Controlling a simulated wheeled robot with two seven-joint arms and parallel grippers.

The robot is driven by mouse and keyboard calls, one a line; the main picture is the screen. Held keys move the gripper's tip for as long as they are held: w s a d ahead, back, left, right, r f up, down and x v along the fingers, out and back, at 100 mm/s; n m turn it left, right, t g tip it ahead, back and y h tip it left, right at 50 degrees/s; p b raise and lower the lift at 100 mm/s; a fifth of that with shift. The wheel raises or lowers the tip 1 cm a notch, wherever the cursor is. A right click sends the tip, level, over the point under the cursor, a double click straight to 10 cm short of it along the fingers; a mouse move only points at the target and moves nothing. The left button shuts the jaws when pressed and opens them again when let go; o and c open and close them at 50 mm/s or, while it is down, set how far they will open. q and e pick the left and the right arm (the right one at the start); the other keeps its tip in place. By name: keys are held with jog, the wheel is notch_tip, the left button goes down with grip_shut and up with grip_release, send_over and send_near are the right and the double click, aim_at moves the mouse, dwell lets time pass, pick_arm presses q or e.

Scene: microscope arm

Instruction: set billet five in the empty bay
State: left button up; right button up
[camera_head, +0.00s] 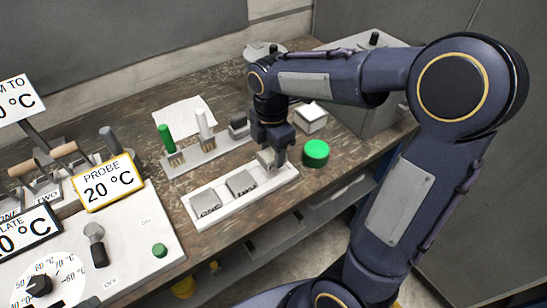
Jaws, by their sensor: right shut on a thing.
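A pale tray (241,206) lies on the bench with a row of bays. A grey billet marked ONE (207,203) sits at its left end, and a second grey billet (242,184) with blurred lettering sits in the middle. My right gripper (272,151) points down over the right end of the tray. It is shut on a small grey billet (266,160), whose label I cannot read. The held billet is at or just above the right bay; I cannot tell whether it touches the tray. My left gripper is not in view.
A rack (196,153) with green, white and dark upright pieces stands behind the tray. A green round cap (316,153) and a white-topped block (311,118) are to the right. A control panel (130,245) with signs fills the left. The bench's front edge is close to the tray.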

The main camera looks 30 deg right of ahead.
aim_at(273, 153)
jog(key=shift+w+d+f, duration=0.1)
jog(key=shift+d+f, duration=0.05)
jog(key=shift+f, duration=0.75)
jog(key=shift+d+f, duration=0.15)
jog(key=shift+f, duration=0.75)
jog(key=shift+f, duration=0.2)
jog(key=o, duration=1.4)
jog(key=shift+o, duration=0.2)
jog(key=shift+r, duration=0.1)
